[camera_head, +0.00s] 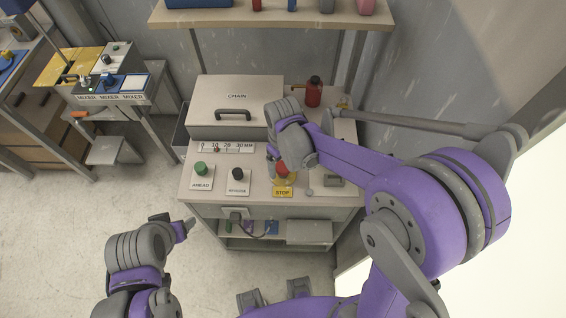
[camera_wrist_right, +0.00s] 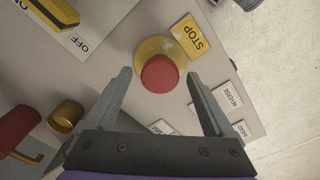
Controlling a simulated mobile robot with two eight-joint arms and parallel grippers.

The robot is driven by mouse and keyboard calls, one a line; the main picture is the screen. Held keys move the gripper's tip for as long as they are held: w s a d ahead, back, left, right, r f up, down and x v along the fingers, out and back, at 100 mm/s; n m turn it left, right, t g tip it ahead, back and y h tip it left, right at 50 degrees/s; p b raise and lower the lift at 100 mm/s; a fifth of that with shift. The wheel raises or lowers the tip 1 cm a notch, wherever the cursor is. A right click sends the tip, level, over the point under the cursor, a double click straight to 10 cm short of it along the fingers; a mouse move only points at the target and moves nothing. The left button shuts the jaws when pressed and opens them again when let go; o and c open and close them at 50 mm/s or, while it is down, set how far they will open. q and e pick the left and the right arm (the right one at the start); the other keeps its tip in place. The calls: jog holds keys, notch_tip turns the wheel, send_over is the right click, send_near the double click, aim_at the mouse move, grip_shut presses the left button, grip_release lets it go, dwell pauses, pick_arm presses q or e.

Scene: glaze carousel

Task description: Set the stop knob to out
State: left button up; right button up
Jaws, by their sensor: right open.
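The stop knob (camera_head: 283,167) is a red round knob on a yellow base, behind the yellow STOP label (camera_head: 283,192) on the cabinet top. In the right wrist view the red knob (camera_wrist_right: 160,74) shows whole, with the STOP label (camera_wrist_right: 189,37) above and to its right. My right gripper (camera_wrist_right: 158,76) is open, one finger on each side of the knob in that view; I cannot tell whether they touch it. In the head view my right gripper (camera_head: 272,158) is at the knob, partly hidden by its wrist. My left gripper (camera_head: 176,226) is away from the cabinet, over the floor.
Green (camera_head: 201,168) and black (camera_head: 238,173) knobs stand left of the stop knob. The CHAIN box (camera_head: 236,96) is behind, a red bottle (camera_head: 314,92) at back right. A yellow handle with OFF labels (camera_wrist_right: 50,12) shows in the wrist view. A shelf (camera_head: 270,18) hangs above.

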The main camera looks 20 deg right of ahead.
grip_shut()
dwell(0.4)
